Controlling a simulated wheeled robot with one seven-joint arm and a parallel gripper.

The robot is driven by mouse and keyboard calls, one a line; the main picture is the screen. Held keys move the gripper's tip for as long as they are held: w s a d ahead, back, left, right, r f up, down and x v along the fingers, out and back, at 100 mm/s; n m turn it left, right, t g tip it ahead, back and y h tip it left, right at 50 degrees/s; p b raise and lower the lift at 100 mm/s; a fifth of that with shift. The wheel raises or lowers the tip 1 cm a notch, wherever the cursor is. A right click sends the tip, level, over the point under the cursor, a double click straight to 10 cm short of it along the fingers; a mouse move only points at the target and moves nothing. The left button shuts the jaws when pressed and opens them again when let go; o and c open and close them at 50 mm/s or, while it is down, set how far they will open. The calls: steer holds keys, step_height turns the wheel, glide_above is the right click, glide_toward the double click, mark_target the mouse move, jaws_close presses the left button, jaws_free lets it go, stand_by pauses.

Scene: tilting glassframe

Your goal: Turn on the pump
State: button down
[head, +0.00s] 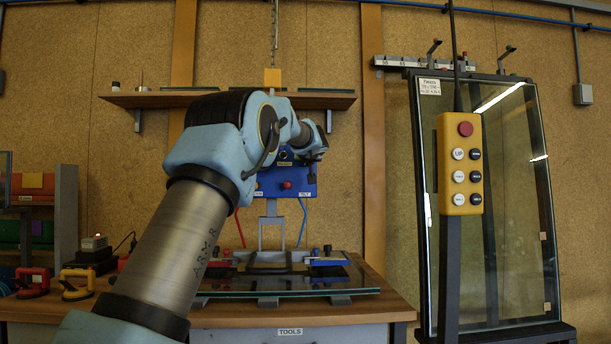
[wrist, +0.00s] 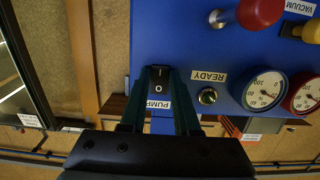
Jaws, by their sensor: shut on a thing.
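Which side of the rocker is pressed I cannot tell. A READY lamp (wrist: 208,96) on the panel looks dark green.
Two gauges (wrist: 264,90) and a red VACUUM knob (wrist: 258,12) sit close by on the panel. A glass sheet (head: 290,280) lies on the bench below. A yellow button pendant (head: 461,215) hangs at right before a tilted glass rack (head: 541,190).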

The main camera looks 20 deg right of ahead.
steer(key=shift+r, duration=0.1)
stand_by(0.3)
steer(key=c, duration=0.6)
jaws_free()
steer(key=shift+c, duration=0.2)
steer(key=shift+s+b, duration=0.6)
steer(key=shift+b, duration=0.05)
steer(key=b+v, duration=0.4)
steer(key=v, duration=0.5)
steer(key=shift+s+a, duration=0.2)
steer(key=shift+s, duration=0.15)
